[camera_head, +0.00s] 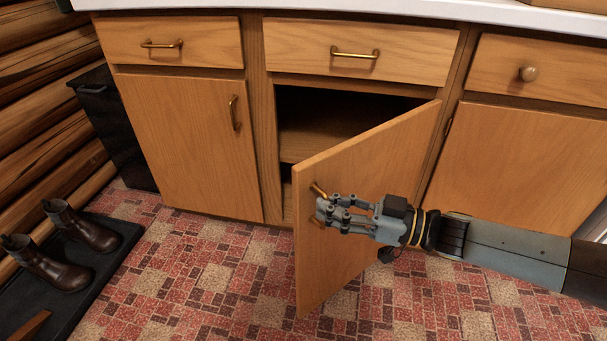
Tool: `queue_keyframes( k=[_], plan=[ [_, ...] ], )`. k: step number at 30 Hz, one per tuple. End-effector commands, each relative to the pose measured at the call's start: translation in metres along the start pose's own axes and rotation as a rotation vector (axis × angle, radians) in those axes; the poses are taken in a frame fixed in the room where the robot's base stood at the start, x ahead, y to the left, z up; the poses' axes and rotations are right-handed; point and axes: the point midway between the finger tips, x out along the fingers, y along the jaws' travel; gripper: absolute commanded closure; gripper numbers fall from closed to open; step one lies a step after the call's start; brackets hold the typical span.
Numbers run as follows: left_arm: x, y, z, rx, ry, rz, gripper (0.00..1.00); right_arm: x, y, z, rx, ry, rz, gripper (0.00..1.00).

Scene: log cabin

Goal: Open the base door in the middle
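The middle base door (352,205) stands partly open, swung out toward me on its right-hand side. Its brass handle (318,190) is near the door's free left edge. My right gripper (322,207) is at this handle, with its fingers around or against it; the fingers cover part of the handle, and I cannot tell how firmly they close. The dark cabinet inside (325,118) shows a shelf behind the door. My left gripper is not in view.
A closed left base door (185,145) and a closed right base door (520,165) flank the opening. Drawers (360,50) run above under a white countertop. A black bin (115,125) and brown boots (85,228) on a dark mat stand at left. Patterned floor in front is clear.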

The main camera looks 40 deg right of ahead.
Motion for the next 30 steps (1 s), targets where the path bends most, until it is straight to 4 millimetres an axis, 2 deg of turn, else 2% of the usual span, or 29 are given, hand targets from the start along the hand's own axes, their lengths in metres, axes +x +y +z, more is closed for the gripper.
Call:
queue_keyframes(
  k=[1, 6, 12, 15, 21, 30],
  plan=[
    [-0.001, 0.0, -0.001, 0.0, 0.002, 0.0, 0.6, -0.02, -0.006, 0.001, 0.0, -0.01, -0.044, 1.0],
    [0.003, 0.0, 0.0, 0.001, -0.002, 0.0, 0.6, -0.08, -0.028, 0.003, 0.002, -0.011, -0.199, 1.0],
    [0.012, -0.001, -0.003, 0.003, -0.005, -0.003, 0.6, -0.141, -0.039, 0.004, 0.003, -0.01, -0.353, 1.0],
    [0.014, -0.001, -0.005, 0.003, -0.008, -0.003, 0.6, -0.165, -0.042, 0.004, 0.003, -0.009, -0.402, 1.0],
    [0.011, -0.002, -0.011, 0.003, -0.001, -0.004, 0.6, -0.199, -0.042, 0.001, 0.005, -0.006, -0.42, 1.0],
    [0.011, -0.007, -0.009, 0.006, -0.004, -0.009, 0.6, -0.218, -0.041, 0.0, 0.001, -0.004, -0.417, 1.0]
  ],
)
